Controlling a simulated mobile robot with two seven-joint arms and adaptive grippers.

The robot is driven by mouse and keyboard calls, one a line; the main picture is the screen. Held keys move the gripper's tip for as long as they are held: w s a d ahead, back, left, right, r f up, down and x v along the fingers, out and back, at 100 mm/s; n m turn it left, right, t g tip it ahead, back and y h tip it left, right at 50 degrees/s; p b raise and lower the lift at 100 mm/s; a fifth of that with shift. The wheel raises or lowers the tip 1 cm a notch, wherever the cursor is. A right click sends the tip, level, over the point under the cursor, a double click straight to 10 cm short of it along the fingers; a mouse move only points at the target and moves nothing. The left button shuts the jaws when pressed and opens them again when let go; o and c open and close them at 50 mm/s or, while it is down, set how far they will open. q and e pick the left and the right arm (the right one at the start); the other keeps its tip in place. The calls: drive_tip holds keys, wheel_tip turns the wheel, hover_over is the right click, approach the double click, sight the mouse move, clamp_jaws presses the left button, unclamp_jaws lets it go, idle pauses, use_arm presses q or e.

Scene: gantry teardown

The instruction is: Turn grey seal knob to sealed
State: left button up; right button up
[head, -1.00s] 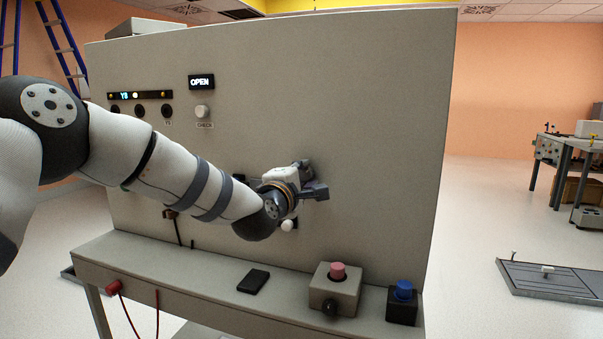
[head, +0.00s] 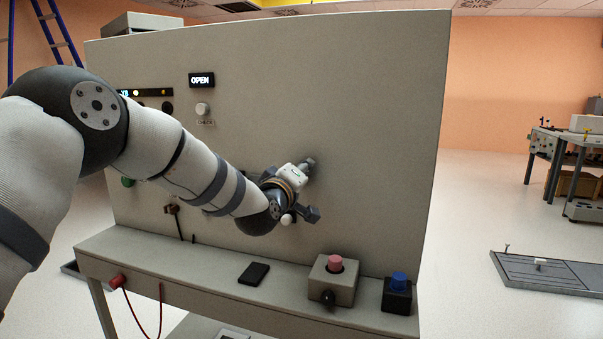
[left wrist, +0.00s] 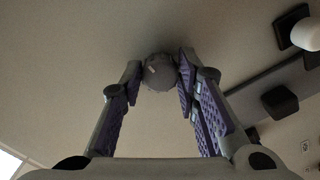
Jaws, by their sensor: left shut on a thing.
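The grey seal knob (left wrist: 160,72) shows in the left wrist view as a round grey piece on the panel, with a small light mark on its face. My left gripper (left wrist: 158,75) is shut on it, one fingertip at each side. In the head view my left gripper (head: 309,190) is at the lower middle of the upright grey panel (head: 340,90), with one finger high and one low; it hides the knob there. A display (head: 201,80) on the panel reads OPEN. My right gripper is not in view.
A white knob (head: 203,109) marked CHECK is under the display. A small white knob (head: 287,219) sits just below my gripper.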

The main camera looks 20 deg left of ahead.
use_arm(q)
drive_tip(key=shift+r+m, duration=0.1)
drive_tip(key=shift+m, duration=0.3)
drive_tip(key=o, duration=1.2)
drive_tip(key=shift+c, duration=0.2)
drive_tip(key=s, duration=1.2)
drive_tip(key=shift+a, duration=0.2)
